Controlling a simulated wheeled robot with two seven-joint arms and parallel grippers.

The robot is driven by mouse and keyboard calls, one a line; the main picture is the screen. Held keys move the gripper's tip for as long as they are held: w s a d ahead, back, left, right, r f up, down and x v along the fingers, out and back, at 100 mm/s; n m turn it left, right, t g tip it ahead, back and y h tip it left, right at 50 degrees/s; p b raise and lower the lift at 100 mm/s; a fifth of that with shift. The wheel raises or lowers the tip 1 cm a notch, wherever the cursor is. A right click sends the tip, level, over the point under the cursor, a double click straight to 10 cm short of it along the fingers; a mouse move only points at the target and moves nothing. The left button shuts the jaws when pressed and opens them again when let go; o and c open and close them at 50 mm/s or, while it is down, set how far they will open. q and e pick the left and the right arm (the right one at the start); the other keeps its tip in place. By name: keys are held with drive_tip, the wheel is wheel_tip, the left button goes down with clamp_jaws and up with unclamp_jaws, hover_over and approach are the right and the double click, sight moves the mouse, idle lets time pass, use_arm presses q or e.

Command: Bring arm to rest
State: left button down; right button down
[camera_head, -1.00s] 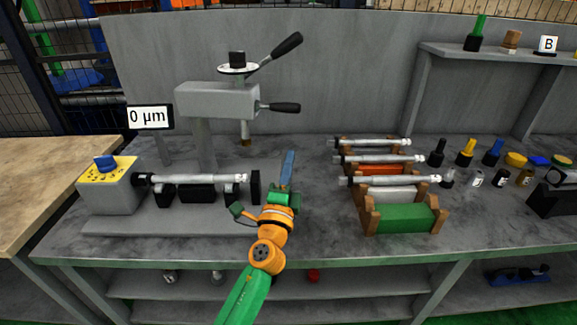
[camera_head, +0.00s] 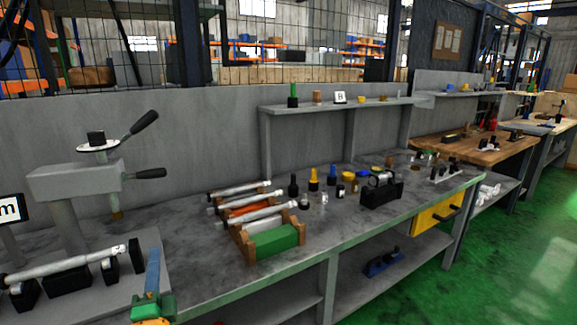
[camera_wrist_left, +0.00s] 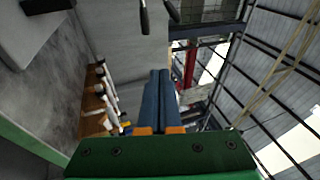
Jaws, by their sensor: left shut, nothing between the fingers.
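My left gripper (camera_head: 152,272) shows at the bottom left of the head view, green with blue fingers pointing up. Its fingers are together and hold nothing. In the left wrist view the blue fingers (camera_wrist_left: 159,100) lie side by side, closed. Most of the left arm is cut off below the head view. My right gripper is in neither view.
A rack (camera_head: 275,240) with several shafts stands on the bench (camera_head: 345,228) to the right. Bottles and a black holder (camera_head: 381,192) are beyond it. A shelf (camera_head: 340,103) runs behind. Green floor is free at the right.

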use_arm(q)
drive_tip(key=s+d+f+n+g+h, duration=0.1)
drive_tip(key=d+f+g+h, duration=0.15)
drive_tip(key=f, duration=0.75)
drive_tip(key=d+f+n+g+h, duration=0.1)
drive_tip(key=f+g, duration=0.2)
drive_tip(key=f, duration=0.7)
drive_tip(key=s+d+f+n+g+h, duration=0.1)
drive_tip(key=s+f+n+g, duration=0.1)
drive_tip(key=s+f, duration=0.5)
drive_tip(key=s+d+f+n+g+h, duration=0.1)
drive_tip(key=s+f+g, duration=0.2)
drive_tip(key=f, duration=0.8)
drive_tip(key=s+f+n+g, duration=0.2)
drive_tip(key=s+f+g, duration=0.1)
drive_tip(key=s, duration=0.7)
drive_tip(key=s+d+f+n+g+h, duration=0.1)
drive_tip(key=s+f+n+g, duration=0.1)
drive_tip(key=s+f, duration=0.4)
drive_tip(key=s+d+f+n+g+p, duration=0.1)
drive_tip(key=s+f+g, duration=0.3)
drive_tip(key=s, duration=1.1)
drive_tip(key=shift+s+f+n, duration=0.25)
drive_tip(key=shift+f+n, duration=0.3)
drive_tip(key=shift+n, duration=0.35)
drive_tip(key=shift+w+h, duration=0.1)
drive_tip(key=shift+h, duration=0.15)
